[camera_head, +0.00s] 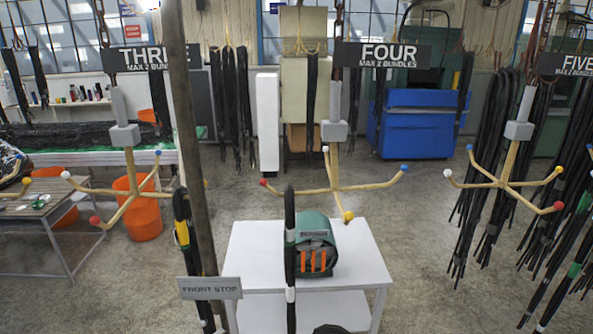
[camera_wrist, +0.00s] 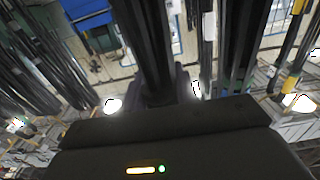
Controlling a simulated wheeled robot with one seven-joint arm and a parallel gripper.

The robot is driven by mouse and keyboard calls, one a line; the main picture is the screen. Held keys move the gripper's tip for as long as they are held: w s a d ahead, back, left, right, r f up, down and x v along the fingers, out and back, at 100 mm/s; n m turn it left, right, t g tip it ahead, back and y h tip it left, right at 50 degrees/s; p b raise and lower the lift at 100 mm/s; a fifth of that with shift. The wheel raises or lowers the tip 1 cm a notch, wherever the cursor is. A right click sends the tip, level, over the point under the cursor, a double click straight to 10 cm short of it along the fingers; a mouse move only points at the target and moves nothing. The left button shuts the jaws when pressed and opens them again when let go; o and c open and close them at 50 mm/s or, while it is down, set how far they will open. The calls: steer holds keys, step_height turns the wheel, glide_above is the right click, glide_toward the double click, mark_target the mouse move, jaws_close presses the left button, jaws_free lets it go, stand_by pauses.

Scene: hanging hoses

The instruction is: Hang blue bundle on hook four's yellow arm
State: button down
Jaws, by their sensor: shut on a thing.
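Hook four hangs in the middle of the head view under the FOUR sign (camera_head: 388,54). Its yellow-tipped arm (camera_head: 348,216) points toward the camera and looks empty. Its red tip is left, its blue tip right, its white tip behind. In the wrist view my gripper (camera_wrist: 163,90) is shut on a black bundle (camera_wrist: 147,35), which runs up out of the picture. No blue marking shows on it, so I cannot confirm its colour. In the head view a black bundle with pale bands (camera_head: 290,265) stands upright left of the yellow tip; whether it is the held one is unclear.
A brown post (camera_head: 189,130) rises left of hook four. A yellow-banded bundle (camera_head: 183,234) hangs near it, by the FRONT STOP sign (camera_head: 210,288). A white table (camera_head: 358,262) bearing a green machine (camera_head: 317,236) stands below. Hook five (camera_head: 505,183) is right, hook three (camera_head: 133,188) left.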

step_height(320, 180, down, 18)
steer(key=b, duration=1.8)
steer(key=shift+w+r, duration=0.1)
steer(key=shift+r, duration=0.05)
